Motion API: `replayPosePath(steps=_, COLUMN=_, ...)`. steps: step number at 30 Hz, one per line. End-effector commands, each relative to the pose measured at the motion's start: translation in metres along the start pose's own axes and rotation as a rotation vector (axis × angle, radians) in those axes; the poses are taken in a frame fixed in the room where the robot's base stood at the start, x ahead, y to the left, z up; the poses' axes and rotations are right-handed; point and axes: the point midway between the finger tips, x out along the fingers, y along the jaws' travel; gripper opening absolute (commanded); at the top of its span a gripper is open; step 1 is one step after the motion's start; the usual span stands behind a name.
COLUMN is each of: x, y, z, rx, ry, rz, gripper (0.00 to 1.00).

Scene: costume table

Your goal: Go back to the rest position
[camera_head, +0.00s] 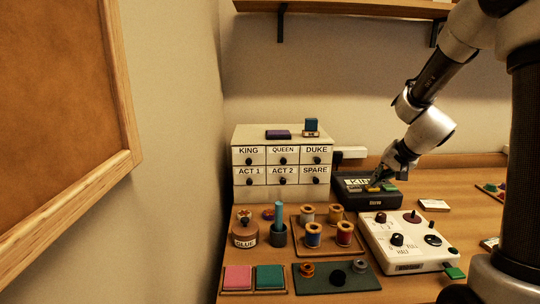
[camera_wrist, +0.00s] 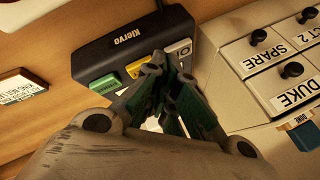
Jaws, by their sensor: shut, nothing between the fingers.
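My gripper (camera_head: 396,168) is at the black box with coloured keys (camera_head: 368,200), in front of and just above its key row. In the wrist view my gripper (camera_wrist: 166,68) is shut and empty, its fingertips over the keys. I cannot tell whether a fingertip touches a key.
A white drawer cabinet (camera_head: 282,197) stands left of the black box. A white panel with knobs (camera_head: 408,252) lies in front. A shelf (camera_head: 340,8) hangs above.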

Motion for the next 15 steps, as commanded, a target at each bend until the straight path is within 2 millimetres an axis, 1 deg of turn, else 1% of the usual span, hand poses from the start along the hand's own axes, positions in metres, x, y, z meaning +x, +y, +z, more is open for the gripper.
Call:
replayPosePath(steps=1, x=-0.014, y=0.005, z=0.02, rx=-0.033, ry=-0.057, rz=0.015, gripper=0.0)
replayPosePath(steps=2, x=-0.023, y=0.009, z=0.034, rx=-0.057, ry=-0.095, rz=0.027, gripper=0.0)
replayPosePath(steps=3, x=-0.038, y=0.013, z=0.05, rx=-0.092, ry=-0.14, rz=0.044, gripper=0.0)
replayPosePath(steps=5, x=-0.062, y=0.021, z=0.075, rx=-0.147, ry=-0.2, rz=0.076, gripper=0.0)
replayPosePath(steps=6, x=-0.078, y=0.027, z=0.09, rx=-0.183, ry=-0.234, rz=0.099, gripper=0.0)
replayPosePath(steps=8, x=-0.104, y=0.036, z=0.111, rx=-0.24, ry=-0.276, rz=0.137, gripper=0.0)
replayPosePath(steps=9, x=-0.121, y=0.043, z=0.124, rx=-0.28, ry=-0.296, rz=0.165, gripper=0.0)
replayPosePath(steps=11, x=-0.148, y=0.056, z=0.143, rx=-0.342, ry=-0.318, rz=0.21, gripper=0.0)
replayPosePath(steps=12, x=-0.166, y=0.064, z=0.154, rx=-0.384, ry=-0.325, rz=0.241, gripper=0.0)
replayPosePath(steps=15, x=-0.203, y=0.083, z=0.176, rx=-0.483, ry=-0.312, rz=0.304, gripper=0.0)
